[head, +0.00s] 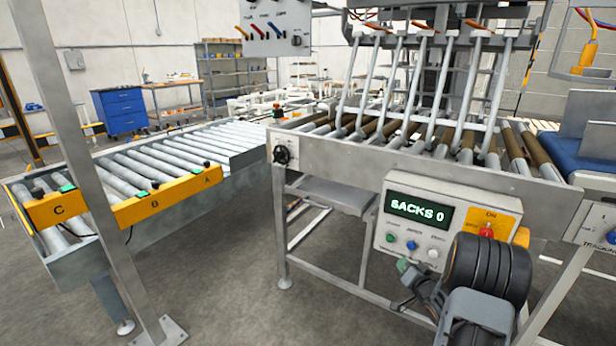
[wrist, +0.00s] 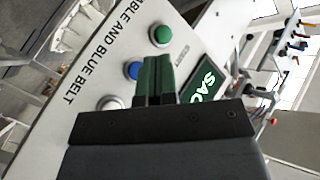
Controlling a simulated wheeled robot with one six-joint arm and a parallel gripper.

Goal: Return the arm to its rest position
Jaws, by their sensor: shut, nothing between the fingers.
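My gripper (wrist: 157,75) is shut and empty in the wrist view, its two dark green fingers side by side. It points at the face of a pale control box (wrist: 95,75). The fingertips overlap the area beside the blue button (wrist: 133,70), below the green button (wrist: 161,35); I cannot tell whether they touch the panel. In the head view my dark, ringed arm is at the lower right, in front of the control box (head: 400,206), and my fingers are hard to make out there. The box's display (head: 420,210) reads "SACKS 0".
A roller conveyor (head: 130,175) with yellow plates A, B and C is at left. A metal post (head: 92,150) stands before it. The rod-and-roller machine (head: 400,165) fills the right, above the control box. Open floor (head: 230,270) lies between.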

